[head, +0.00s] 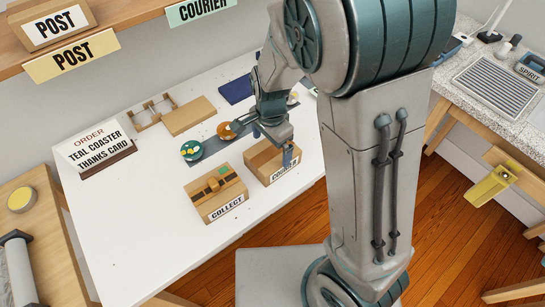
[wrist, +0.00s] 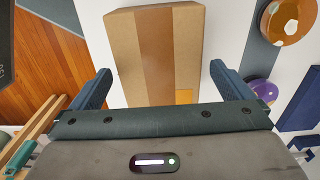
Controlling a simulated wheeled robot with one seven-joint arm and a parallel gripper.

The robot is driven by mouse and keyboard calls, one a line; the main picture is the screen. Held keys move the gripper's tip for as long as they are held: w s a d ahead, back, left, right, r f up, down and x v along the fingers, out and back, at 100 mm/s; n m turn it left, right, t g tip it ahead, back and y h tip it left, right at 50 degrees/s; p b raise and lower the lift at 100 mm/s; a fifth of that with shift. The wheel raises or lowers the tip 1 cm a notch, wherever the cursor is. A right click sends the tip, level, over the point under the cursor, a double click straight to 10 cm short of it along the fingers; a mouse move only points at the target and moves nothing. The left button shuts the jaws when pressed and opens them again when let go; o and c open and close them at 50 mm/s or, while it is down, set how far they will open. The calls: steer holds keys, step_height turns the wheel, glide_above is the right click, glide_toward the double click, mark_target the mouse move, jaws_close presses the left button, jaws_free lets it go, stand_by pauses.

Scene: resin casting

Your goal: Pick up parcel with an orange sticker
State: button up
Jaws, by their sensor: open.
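A brown cardboard parcel with a darker tape band lies below my gripper (wrist: 160,68) in the wrist view, and its top (wrist: 125,50) shows between the two fingers. An orange sticker (wrist: 184,97) sits at its near edge, partly cut off by the gripper body. My gripper is open, with a finger to each side of the parcel and nothing held. In the head view my gripper (head: 264,139) hangs over the parcel labelled COURIER (head: 262,158), hiding part of it. The sticker cannot be made out there.
A parcel labelled COLLECT (head: 213,192) with a dark band and green sticker stands to the left. Behind, a dark strip (head: 208,149) holds round coasters, including a teal one (head: 191,150) and an orange one (head: 226,130). The white table's left front is clear.

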mark_target(273, 151)
steer(key=shift+d+f, duration=0.15)
steer(key=shift+f, duration=1.2)
steer(key=shift+d+f, duration=0.1)
steer(key=shift+f, duration=1.2)
steer(key=c, duration=0.9)
